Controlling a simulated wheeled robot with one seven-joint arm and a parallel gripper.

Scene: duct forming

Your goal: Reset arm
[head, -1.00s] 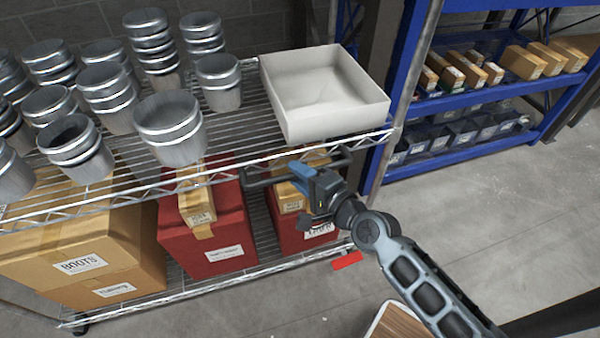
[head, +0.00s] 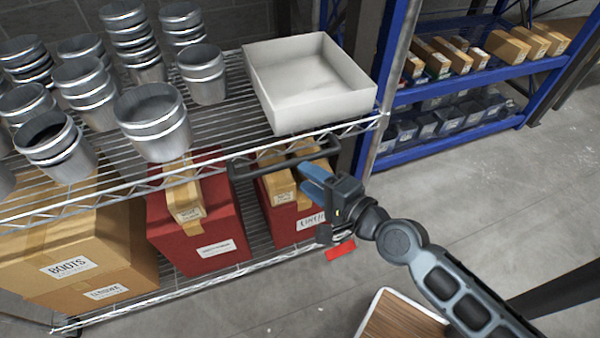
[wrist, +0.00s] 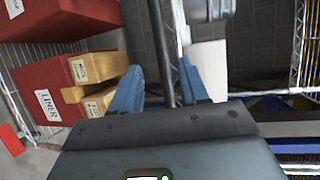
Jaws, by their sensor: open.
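My gripper (head: 314,182) is in front of the wire shelf unit (head: 215,145), below the front edge of its upper shelf. Its blue fingers point toward the shelf and are apart, with nothing held. A dark bar handle (head: 285,157) sticks out at the shelf front, just beyond the fingertips. In the wrist view my gripper (wrist: 160,84) shows a finger on each side, and the dark bar (wrist: 160,45) appears in the gap between them. I cannot tell how far beyond the fingertips it lies.
The upper shelf carries several metal pots (head: 155,122) and a white open box (head: 310,85). Red bins (head: 205,225) and cardboard boxes (head: 75,245) stand below. A blue rack (head: 470,95) is behind at right. A wooden-topped piece (head: 400,320) is at the bottom. Floor is clear at right.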

